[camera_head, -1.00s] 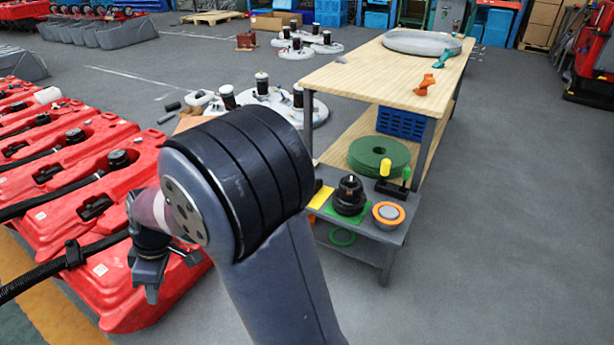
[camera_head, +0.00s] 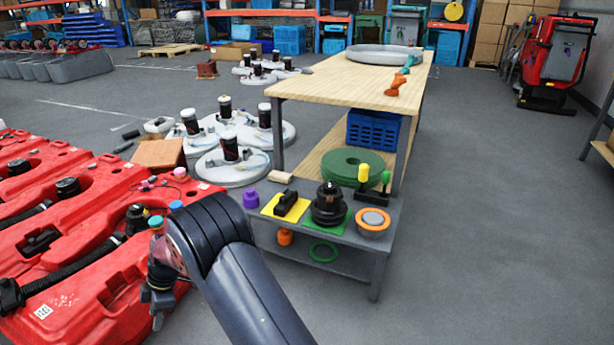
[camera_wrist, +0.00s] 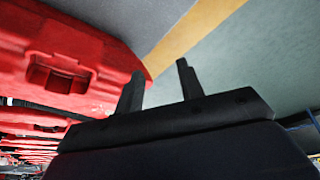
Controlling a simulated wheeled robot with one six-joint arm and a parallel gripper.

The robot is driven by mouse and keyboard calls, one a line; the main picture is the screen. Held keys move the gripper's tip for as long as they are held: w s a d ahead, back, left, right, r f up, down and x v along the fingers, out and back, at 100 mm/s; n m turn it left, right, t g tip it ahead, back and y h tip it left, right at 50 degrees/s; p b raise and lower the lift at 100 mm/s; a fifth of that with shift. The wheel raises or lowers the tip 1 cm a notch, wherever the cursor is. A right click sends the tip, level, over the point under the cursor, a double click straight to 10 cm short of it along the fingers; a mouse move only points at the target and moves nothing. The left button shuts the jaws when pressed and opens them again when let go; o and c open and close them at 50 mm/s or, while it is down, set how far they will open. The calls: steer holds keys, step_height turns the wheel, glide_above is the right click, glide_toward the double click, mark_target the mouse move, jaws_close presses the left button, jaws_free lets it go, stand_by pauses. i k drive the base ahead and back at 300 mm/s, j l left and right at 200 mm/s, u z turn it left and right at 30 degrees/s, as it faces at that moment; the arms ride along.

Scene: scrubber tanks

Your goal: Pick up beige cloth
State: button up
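A small beige roll (camera_head: 281,176), possibly the beige cloth, lies at the back left of the low grey bench (camera_head: 385,238) in the head view. It is too small to be sure of. My gripper (camera_head: 158,308) hangs low at the left beside the red tanks, well apart from the bench. In the wrist view, the two fingers of my gripper (camera_wrist: 159,88) stand apart with nothing between them. No cloth shows in the wrist view.
The bench holds a purple knob (camera_head: 250,199), black parts on yellow and green mats, and an orange-ringed disc (camera_head: 373,222). A wooden table (camera_head: 340,87) stands behind it. Red tanks (camera_head: 75,250) fill the left. The floor (camera_head: 490,230) at right is clear.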

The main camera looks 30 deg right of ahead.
mark_target(283, 178)
steer(key=i+z, duration=0.55)
steer(key=z, duration=0.3)
steer(key=i+j+z, duration=0.15)
steer(key=z, duration=0.25)
steer(key=i+j+z, duration=0.4)
steer(key=i+j, duration=0.25)
steer(key=i+j+z, duration=0.1)
steer(key=i+j, duration=0.15)
steer(key=j, duration=0.2)
steer(key=i+j+z, duration=0.1)
steer(key=i+j, duration=0.15)
steer(key=j, duration=0.15)
